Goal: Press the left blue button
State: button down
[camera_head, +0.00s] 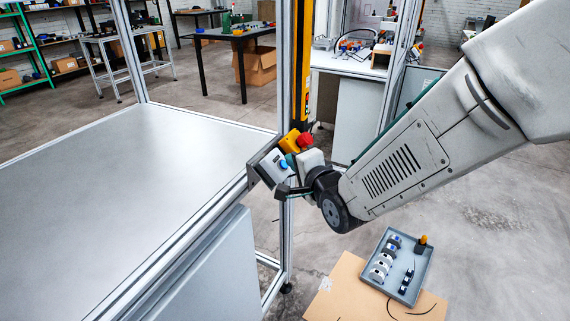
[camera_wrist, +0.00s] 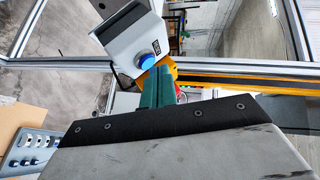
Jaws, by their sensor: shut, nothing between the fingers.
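A grey-white button box with one blue button (camera_head: 284,164) is mounted at the corner of the metal-topped frame. In the wrist view the blue button (camera_wrist: 148,60) sits on the pale face of its box (camera_wrist: 128,44). My gripper (camera_head: 291,160) has teal fingers, shut and empty, with the tips close beside the blue button. The fingers (camera_wrist: 158,82) also show in the wrist view, just below the button. I cannot tell whether they touch it. No second blue button is clearly visible on the frame.
A yellow box with a red button (camera_head: 305,140) is right behind my gripper, by a yellow post (camera_head: 301,60). The metal tabletop (camera_head: 130,190) is bare. A grey tray (camera_head: 425,262) with several small parts lies on a cardboard box (camera_head: 340,290) at the lower right.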

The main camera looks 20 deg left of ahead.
jog(key=shift+a+f, duration=0.25)
jog(key=shift+a, duration=0.05)
dwell(0.8)
jog(key=shift+d, duration=0.1)
jog(key=shift+d+r, duration=0.45)
jog(key=shift+r, duration=0.1)
jog(key=d+r, duration=0.3)
jog(key=shift+s+d+r, duration=0.2)
jog(key=shift+d+r, duration=0.05)
jog(key=shift+d, duration=0.05)
dwell(0.9)
